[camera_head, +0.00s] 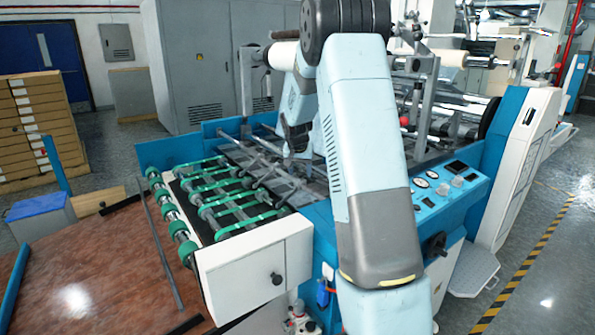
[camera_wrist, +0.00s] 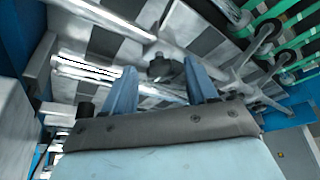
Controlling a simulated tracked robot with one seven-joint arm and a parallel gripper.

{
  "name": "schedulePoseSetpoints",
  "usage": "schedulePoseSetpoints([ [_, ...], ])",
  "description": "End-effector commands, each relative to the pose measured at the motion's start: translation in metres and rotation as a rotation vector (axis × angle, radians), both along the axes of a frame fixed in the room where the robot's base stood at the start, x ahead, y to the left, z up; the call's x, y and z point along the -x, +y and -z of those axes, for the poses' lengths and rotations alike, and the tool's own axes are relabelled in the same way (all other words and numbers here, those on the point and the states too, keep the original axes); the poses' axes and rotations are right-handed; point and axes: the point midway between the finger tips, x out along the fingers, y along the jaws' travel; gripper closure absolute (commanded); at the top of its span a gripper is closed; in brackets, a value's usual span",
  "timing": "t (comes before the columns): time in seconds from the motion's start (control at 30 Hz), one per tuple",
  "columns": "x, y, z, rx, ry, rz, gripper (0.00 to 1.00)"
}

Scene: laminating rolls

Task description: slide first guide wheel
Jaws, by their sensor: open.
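My gripper (camera_wrist: 160,75) is open in the wrist view, with its two blue fingers apart. A small dark knob-like part (camera_wrist: 161,67), possibly the first guide wheel, shows between and beyond the fingertips, near a pale metal bar (camera_wrist: 105,18). I cannot tell how far it is from the fingers, and nothing is visibly gripped. In the head view my gripper hangs over the metal bars of the blue laminating machine (camera_head: 215,128), partly hidden by my arm. The guide wheel cannot be made out there.
Green belts on rollers (camera_head: 222,205) lie at the machine's left, and show at the wrist view's upper right (camera_wrist: 285,15). A control panel (camera_head: 445,187) is on the right. A white cabinet (camera_head: 245,275) stands in front, beside a brown table (camera_head: 85,265).

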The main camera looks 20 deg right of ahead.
Motion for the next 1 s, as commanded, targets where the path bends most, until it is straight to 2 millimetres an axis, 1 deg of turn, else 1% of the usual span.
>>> schedulePoseSetpoints([
  [0.17, -0.0001, 0.0003, -0.0001, 0.000, 0.000, 0.000, 0.43],
  [0.7, -0.0001, 0.0004, -0.0002, 0.000, 0.000, 0.000, 0.95],
  [0.77, -0.0001, 0.0004, -0.0002, 0.000, 0.000, 0.000, 1.00],
  [1.0, 0.0000, 0.0004, -0.0002, 0.000, 0.000, 0.000, 1.00],
])
